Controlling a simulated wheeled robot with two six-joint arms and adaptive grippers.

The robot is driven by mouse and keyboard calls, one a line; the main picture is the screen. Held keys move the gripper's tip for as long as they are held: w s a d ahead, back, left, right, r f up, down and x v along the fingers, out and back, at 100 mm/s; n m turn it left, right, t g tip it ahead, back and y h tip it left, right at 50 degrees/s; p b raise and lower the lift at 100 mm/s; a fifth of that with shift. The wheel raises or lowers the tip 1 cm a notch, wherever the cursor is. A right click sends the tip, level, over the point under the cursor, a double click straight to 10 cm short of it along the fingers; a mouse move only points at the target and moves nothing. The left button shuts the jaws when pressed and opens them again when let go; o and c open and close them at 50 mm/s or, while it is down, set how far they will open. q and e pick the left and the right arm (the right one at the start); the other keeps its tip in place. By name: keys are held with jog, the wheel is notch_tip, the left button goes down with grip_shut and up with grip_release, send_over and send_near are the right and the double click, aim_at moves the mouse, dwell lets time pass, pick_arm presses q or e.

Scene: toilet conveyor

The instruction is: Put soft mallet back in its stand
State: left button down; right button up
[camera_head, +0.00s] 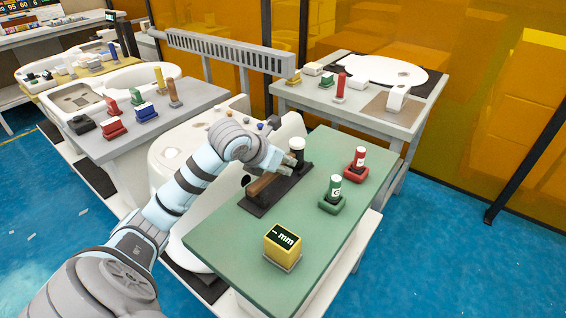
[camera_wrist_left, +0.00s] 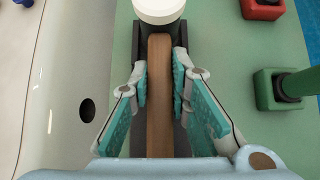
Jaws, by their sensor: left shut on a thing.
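The soft mallet has a brown wooden handle (camera_head: 262,184) and a black and white head (camera_head: 297,145). Its dark stand (camera_head: 283,194) lies on the green table top. My left gripper (camera_head: 288,164) is shut on the mallet's handle close to the head, over the stand. In the left wrist view the handle (camera_wrist_left: 160,100) runs between the two teal-padded fingers, with the white head (camera_wrist_left: 158,10) at the top. Dark stand walls show on both sides of the handle. I cannot tell whether the mallet rests fully in the stand. My right gripper is not in view.
A white toilet (camera_head: 180,150) stands close on the left. Other tables with parts stand behind.

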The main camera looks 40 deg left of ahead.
pick_arm(q)
jog(key=shift+f, duration=0.35)
jog(key=c, duration=1.4)
grip_release()
jog(key=shift+c, duration=0.2)
jog(key=v, duration=0.7)
jog(key=shift+a, duration=0.1)
jog(key=shift+s+r, duration=0.2)
jog(key=shift+r, duration=0.05)
